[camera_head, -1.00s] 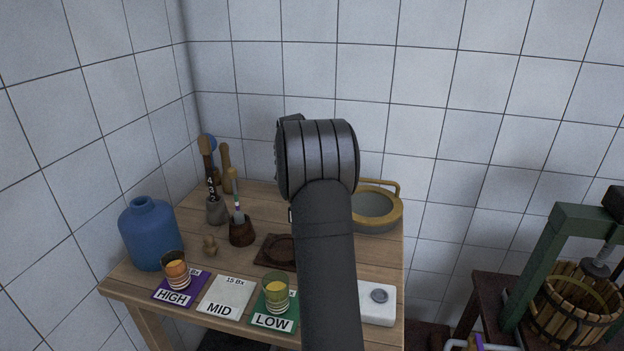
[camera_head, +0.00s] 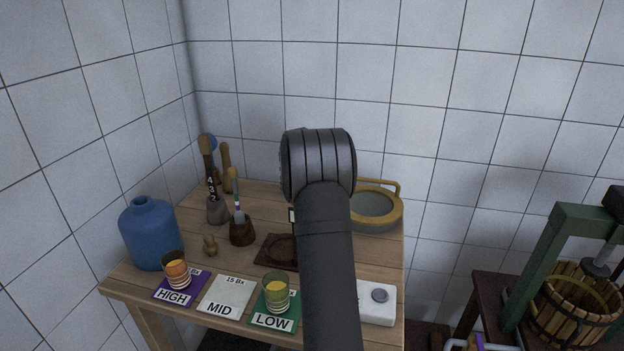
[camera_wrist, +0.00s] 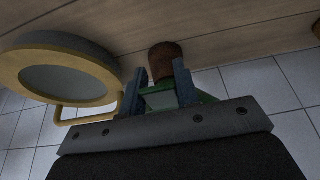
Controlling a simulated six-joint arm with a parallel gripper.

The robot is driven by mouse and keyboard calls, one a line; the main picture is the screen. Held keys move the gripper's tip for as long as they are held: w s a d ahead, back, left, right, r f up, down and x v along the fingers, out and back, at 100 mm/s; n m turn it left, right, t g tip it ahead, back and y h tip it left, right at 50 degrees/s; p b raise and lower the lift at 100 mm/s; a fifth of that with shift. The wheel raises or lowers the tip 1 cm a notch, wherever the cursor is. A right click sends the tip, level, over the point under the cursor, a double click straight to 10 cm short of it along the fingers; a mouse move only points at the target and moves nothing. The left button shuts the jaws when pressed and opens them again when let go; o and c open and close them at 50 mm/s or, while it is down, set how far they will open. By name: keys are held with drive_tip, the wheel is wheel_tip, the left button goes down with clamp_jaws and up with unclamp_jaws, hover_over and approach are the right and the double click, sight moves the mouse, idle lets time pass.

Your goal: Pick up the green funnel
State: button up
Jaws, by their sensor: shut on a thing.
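The green funnel (camera_wrist: 160,100) shows in the wrist view between the two blue-grey fingers of my gripper (camera_wrist: 158,88). The gripper is shut on it. A brown round piece (camera_wrist: 163,60) stands just beyond the fingertips, close to the funnel; I cannot tell whether the two touch. Part of the funnel is hidden by the fingers and the gripper's body. In the head view my arm hides both the funnel and the fingers.
A yellow-rimmed grey basin (camera_head: 400,212) stands right of my arm; it also shows in the wrist view (camera_wrist: 112,75). A blue jug (camera_head: 148,235), cups on the HIGH (camera_head: 172,297) and LOW (camera_head: 272,322) cards, and brush holders (camera_head: 242,236) stand left. A white box (camera_head: 378,308) is at the front.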

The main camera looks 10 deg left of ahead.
drive_tip(key=shift+r, duration=0.1)
wheel_tip(320, 180, up, 10)
drive_tip(key=shift+f, duration=0.1)
idle(0.3)
drive_tip(key=s+a+r+n+y, duration=0.1)
drive_tip(key=s+a+r+n, duration=0.2)
drive_tip(key=s+a, duration=0.7)
drive_tip(key=s+a+r+n+g+y, duration=0.1)
drive_tip(key=s+a+r+n, duration=0.2)
drive_tip(key=s+a+r, duration=0.4)
drive_tip(key=s+a+r+n+y, duration=0.1)
drive_tip(key=s+a+r+n, duration=0.2)
drive_tip(key=s+a, duration=1.1)
drive_tip(key=s+r, duration=0.2)
drive_tip(key=s, duration=0.1)
drive_tip(key=shift+s+a+r, duration=0.15)
drive_tip(key=shift+s+r, duration=0.2)
drive_tip(key=shift+r, duration=0.05)
